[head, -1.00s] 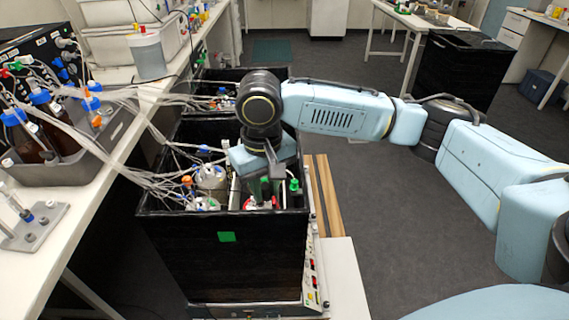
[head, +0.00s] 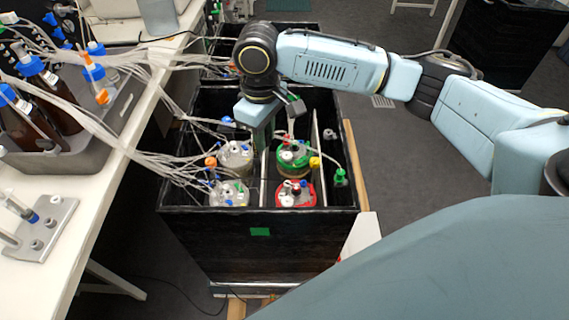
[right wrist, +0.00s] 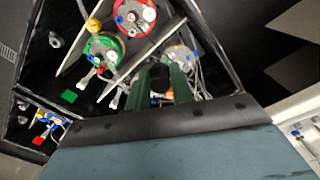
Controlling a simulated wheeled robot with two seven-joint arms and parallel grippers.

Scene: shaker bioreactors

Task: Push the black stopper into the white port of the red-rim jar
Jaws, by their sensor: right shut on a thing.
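The red-rim jar (head: 310,196) stands in the front right compartment of the black box. A white port (head: 288,200) shows on its lid. The jar also shows at the top of the right wrist view (right wrist: 133,14). My right gripper (head: 262,145) is left of and beyond this jar, above the box. In the right wrist view its two green fingers (right wrist: 160,78) stand slightly apart with a dark thing between them, which I take as the black stopper (right wrist: 159,88); its shape is unclear. It is apart from the red-rim jar. My left gripper is not in view.
A green-rim jar (head: 294,158) stands behind the red-rim jar. Two pale-lidded jars (head: 236,157) stand to the left. Tubes (head: 150,160) run from the bench (head: 70,255) into the box. Thin upright dividers (head: 315,140) separate the compartments.

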